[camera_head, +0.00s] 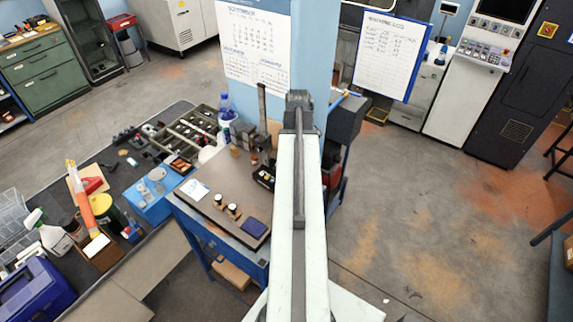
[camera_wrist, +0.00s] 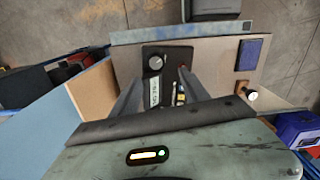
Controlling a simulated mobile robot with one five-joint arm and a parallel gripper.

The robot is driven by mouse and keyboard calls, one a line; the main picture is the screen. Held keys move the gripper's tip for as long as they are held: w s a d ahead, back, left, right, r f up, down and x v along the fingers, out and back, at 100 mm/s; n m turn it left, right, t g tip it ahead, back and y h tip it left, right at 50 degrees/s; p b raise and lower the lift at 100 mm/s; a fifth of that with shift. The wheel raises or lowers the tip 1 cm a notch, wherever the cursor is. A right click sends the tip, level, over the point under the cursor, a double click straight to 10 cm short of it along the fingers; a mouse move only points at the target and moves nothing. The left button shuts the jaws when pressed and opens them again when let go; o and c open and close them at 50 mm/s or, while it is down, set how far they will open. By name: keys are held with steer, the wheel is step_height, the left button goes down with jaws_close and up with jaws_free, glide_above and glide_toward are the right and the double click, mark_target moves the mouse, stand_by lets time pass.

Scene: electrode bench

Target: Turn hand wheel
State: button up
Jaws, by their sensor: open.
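No part is plainly a hand wheel in either view. The closest is a round grey knob (camera_wrist: 156,63) on a black box (camera_wrist: 150,53) on the bench in the wrist view. In the head view a small black box (camera_head: 264,178) shows at the bench edge, partly hidden by my arm. My gripper (camera_wrist: 163,73) is open, its two grey fingers apart over the black box, with the knob seen between their tips. I cannot tell whether they touch it. The head view does not show my gripper; my pale arm covers that area.
The brown bench top (camera_head: 228,183) holds a dark blue pad (camera_head: 254,227), two small white-topped pieces (camera_head: 227,204) and a white card (camera_head: 194,190). A blue pillar (camera_head: 313,60) stands behind. Bottles and a tray of tools crowd the left. Open floor (camera_head: 430,220) lies to the right.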

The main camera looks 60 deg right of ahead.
steer(key=shift+s+d+r, duration=0.1)
steer(key=shift+s+d, duration=0.3)
steer(key=shift+s, duration=0.2)
steer(key=shift+w+f+b, duration=0.2)
steer(key=shift+f+b, duration=0.1)
steer(key=shift+f, duration=0.05)
step_height(320, 180, down, 7)
steer(key=b, duration=0.7)
steer(key=shift+a+f, duration=0.1)
steer(key=shift+f, duration=0.1)
steer(key=shift+r, duration=0.1)
jaws_close()
